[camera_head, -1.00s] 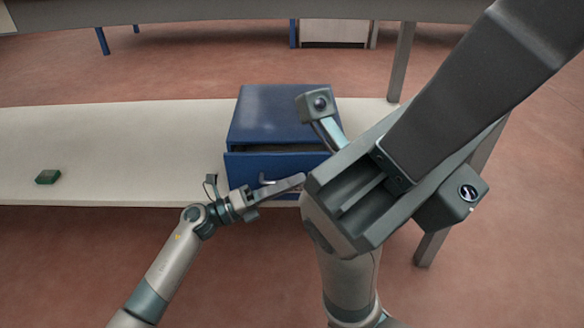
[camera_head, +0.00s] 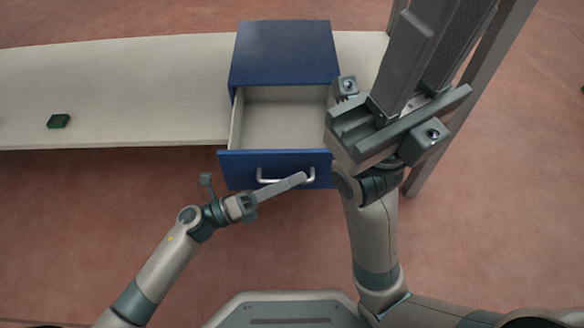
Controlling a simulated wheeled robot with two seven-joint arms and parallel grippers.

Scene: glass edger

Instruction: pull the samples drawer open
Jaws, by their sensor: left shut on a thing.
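The blue cabinet (camera_head: 284,52) stands at the table's front edge. Its samples drawer (camera_head: 229,170) is pulled well out toward me, and its pale inside (camera_head: 285,118) looks empty where visible. The silver bar handle (camera_head: 266,180) is on the blue drawer front. My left gripper (camera_head: 300,179) is shut on the handle, its fingers reaching across it from the lower left. My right gripper (camera_head: 432,45) is raised large in the foreground, right of the drawer, hiding the drawer's right edge. Its fingertips run out of the top of the picture, so their gap is unclear.
The pale table (camera_head: 120,100) stretches to the left, mostly clear. A small dark green block (camera_head: 59,121) lies on it. A grey table leg (camera_head: 480,90) stands at the right behind my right arm. Red-brown floor is free in front of the table.

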